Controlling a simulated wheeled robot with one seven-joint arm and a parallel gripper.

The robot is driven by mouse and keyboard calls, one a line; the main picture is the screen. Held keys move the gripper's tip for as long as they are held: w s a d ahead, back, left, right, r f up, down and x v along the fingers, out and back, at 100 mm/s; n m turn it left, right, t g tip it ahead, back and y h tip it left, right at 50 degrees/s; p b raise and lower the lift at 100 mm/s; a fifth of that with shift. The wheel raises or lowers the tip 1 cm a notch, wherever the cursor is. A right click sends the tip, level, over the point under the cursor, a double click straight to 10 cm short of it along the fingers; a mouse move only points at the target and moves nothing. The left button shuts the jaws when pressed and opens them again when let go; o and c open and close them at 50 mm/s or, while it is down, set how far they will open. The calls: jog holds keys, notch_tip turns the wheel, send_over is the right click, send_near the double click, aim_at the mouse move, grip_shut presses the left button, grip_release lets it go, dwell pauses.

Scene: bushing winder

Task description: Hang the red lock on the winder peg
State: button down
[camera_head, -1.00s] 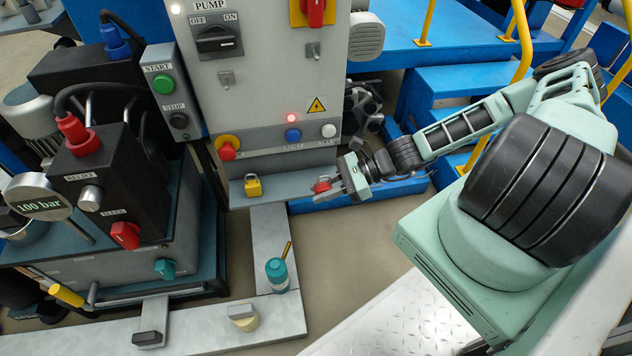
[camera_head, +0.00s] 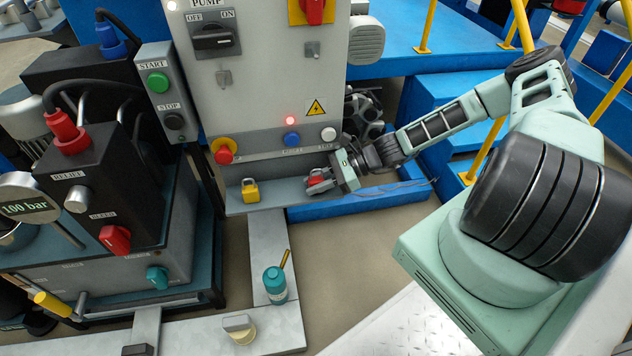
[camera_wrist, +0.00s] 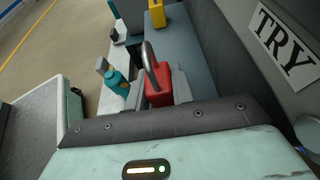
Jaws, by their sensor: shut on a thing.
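My gripper (camera_head: 322,183) is at the right end of the grey shelf under the control panel, shut on the red lock (camera_head: 314,181). In the wrist view the red lock (camera_wrist: 158,84) sits between the fingers with its grey shackle pointing up and away. A yellow lock (camera_head: 250,190) rests on the shelf to the left; it also shows in the wrist view (camera_wrist: 157,14). Small grey pegs stick out of the panel, one on the upper right (camera_head: 312,49) and one lower left (camera_head: 223,78). Both look empty.
The panel (camera_head: 270,100) carries a pump switch (camera_head: 213,38), a red knob (camera_head: 224,152) and several buttons. A teal bottle (camera_head: 276,282) stands on the lower grey ledge. Yellow rails (camera_head: 427,25) and blue steps (camera_head: 470,120) lie behind my arm.

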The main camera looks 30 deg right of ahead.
jog(key=shift+w+d+f, duration=0.25)
jog(key=shift+w, duration=0.15)
jog(key=shift+f, duration=0.25)
jog(key=c, duration=1.2)
grip_release()
jog(key=shift+b, duration=0.85)
jog(key=p+v, duration=0.6)
jog(key=v, duration=1.1)
jog(key=shift+s+r+p, duration=0.3)
jog(key=shift+s+p, duration=0.05)
jog(key=shift+p, duration=0.05)
